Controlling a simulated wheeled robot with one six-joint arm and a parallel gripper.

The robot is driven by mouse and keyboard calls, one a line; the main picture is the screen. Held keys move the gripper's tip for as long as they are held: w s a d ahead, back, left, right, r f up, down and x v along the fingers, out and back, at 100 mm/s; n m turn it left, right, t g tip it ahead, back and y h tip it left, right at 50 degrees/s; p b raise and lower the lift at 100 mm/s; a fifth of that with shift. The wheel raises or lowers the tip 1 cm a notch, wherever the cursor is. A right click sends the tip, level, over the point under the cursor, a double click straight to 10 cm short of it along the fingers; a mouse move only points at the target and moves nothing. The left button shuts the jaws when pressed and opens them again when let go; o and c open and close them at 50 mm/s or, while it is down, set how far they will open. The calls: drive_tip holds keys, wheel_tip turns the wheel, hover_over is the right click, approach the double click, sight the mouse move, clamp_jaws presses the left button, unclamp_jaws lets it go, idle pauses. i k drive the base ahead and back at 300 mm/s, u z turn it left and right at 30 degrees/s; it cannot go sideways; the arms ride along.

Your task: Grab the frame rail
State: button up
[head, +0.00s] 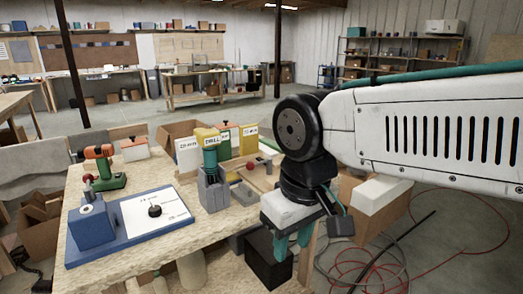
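My gripper (292,243) hangs pointing down at the right front edge of the workbench (135,245). Its two teal fingers look apart, with nothing visible between them. I cannot clearly make out a frame rail. A pale wooden strip (256,181) lies on the bench, left of and behind my gripper, and may be part of one; my arm partly hides that area. A long dark bar (395,254) lies on the floor to the right, and I cannot tell what it is.
On the bench are a blue fixture (92,219), a green and orange drill (103,170), a grey holder (213,190) with a yellow-topped tool, and labelled bins (189,155). A black box (268,260) stands below my gripper. Red and grey cables (345,272) lie on the floor.

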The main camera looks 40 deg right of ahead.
sight(267, 151)
drive_tip(key=u, duration=1)
drive_tip(key=i, duration=1.05)
drive_tip(key=z, duration=3)
drive_tip(key=i, duration=0.5)
